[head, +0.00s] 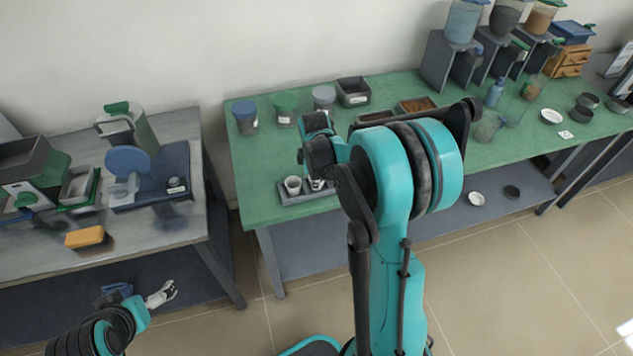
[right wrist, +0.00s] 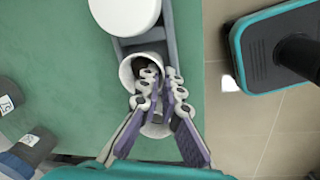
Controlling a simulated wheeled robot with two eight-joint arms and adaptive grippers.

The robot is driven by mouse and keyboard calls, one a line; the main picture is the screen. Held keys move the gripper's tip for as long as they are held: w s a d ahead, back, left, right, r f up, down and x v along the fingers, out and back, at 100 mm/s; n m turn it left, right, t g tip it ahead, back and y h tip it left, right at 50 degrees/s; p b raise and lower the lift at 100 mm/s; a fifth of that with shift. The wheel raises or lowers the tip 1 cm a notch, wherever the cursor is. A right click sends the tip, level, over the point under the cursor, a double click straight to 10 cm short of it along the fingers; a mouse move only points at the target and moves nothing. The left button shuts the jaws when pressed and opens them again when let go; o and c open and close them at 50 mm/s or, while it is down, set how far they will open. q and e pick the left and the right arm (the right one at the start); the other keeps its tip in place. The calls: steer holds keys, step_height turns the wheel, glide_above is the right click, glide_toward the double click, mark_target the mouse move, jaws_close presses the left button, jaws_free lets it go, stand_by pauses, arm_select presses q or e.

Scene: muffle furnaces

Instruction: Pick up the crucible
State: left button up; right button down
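A white crucible (right wrist: 128,72) stands open-mouthed in a narrow grey tray in the right wrist view. The tray (head: 305,197) lies near the front left edge of the green table. My right gripper (right wrist: 161,77) is over this crucible: one finger overlaps its mouth and the other lies beside its rim. A narrow gap shows between the fingers; I cannot tell whether they hold the rim. In the head view my arm largely hides the right gripper (head: 318,183). My left gripper (head: 167,292) is low at the left, empty, its fingers apart.
A white round piece (right wrist: 125,15) sits in the tray beside the crucible; in the head view it looks like another crucible (head: 293,184). Another white piece (right wrist: 156,130) shows between my fingers. Jars (head: 245,117) and a dark bin (head: 353,91) stand behind. A grey table (head: 190,215) is at left.

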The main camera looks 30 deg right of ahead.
steer(key=shift+r, duration=0.5)
steer(key=r+p, duration=0.1)
steer(key=r, duration=0.1)
steer(key=r+p, duration=0.1)
steer(key=r, duration=0.1)
steer(key=shift+s+d+p, duration=0.2)
steer(key=shift+p, duration=0.1)
steer(key=s+d+r+p, duration=0.3)
steer(key=s+d+r, duration=0.3)
steer(key=s+d, duration=0.1)
steer(key=shift+s+d, duration=0.25)
steer(key=shift+s, duration=0.35)
steer(key=shift+w+a+f+b, duration=1.5)
steer(key=shift+w+a+f, duration=0.5)
steer(key=shift+w, duration=0.2)
steer(key=shift+w+a+f+b, duration=1.5)
steer(key=shift+w+a+f, duration=0.5)
steer(key=shift+w, duration=0.15)
